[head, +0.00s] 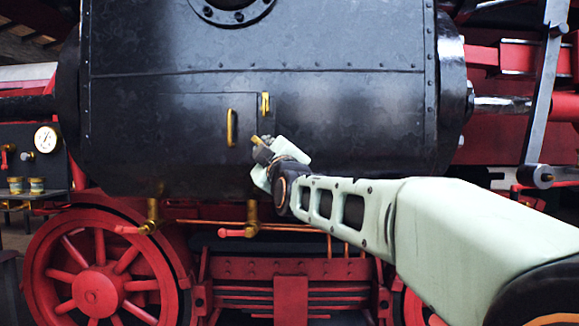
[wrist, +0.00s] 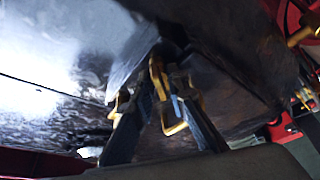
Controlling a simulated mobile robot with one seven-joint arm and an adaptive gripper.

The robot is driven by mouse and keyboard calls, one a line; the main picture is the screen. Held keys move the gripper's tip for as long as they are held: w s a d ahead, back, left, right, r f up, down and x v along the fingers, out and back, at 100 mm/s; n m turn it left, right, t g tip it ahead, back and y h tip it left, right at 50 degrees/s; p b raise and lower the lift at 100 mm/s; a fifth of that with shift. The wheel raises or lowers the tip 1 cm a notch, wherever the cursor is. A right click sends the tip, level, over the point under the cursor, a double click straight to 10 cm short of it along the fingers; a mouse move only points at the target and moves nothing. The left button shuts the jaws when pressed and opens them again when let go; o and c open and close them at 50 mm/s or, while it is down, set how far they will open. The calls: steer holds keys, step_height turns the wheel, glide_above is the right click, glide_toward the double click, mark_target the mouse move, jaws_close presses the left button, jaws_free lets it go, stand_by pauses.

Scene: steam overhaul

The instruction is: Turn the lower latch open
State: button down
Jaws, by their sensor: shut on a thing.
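The lower latch (head: 255,139) is a small brass piece low on the right edge of a panel door (head: 205,125) in the black cylinder cladding. My gripper (head: 263,148) reaches it from the lower right and is shut on it; its fingers hide most of the latch. In the wrist view the two dark fingers of my gripper (wrist: 165,82) converge on the brass latch (wrist: 156,74). The latch's exact angle is hard to tell. The upper latch (head: 265,104) stands upright above it. A brass handle (head: 231,127) is on the door, which looks closed.
Below the cylinder (head: 340,110) hang two brass drain cocks with red levers, the left cock (head: 152,217) and the right cock (head: 252,218). A red spoked wheel (head: 97,290) is at lower left. A gauge (head: 46,138) and small tins are at far left.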

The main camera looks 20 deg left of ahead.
steer(key=m+t+h, duration=0.1)
steer(key=m, duration=0.2)
steer(key=m+t, duration=0.1)
steer(key=m, duration=0.2)
steer(key=shift+h, duration=0.4)
steer(key=m+t+h, duration=0.1)
steer(key=m+h, duration=0.1)
steer(key=m, duration=0.2)
steer(key=m+t+h+p, duration=0.1)
steer(key=m, duration=0.3)
steer(key=shift+r+h, duration=0.15)
steer(key=shift+h, duration=0.25)
steer(key=shift+m, duration=0.4)
steer(key=c, duration=2.1)
jaws_free()
steer(key=shift+n, duration=0.3)
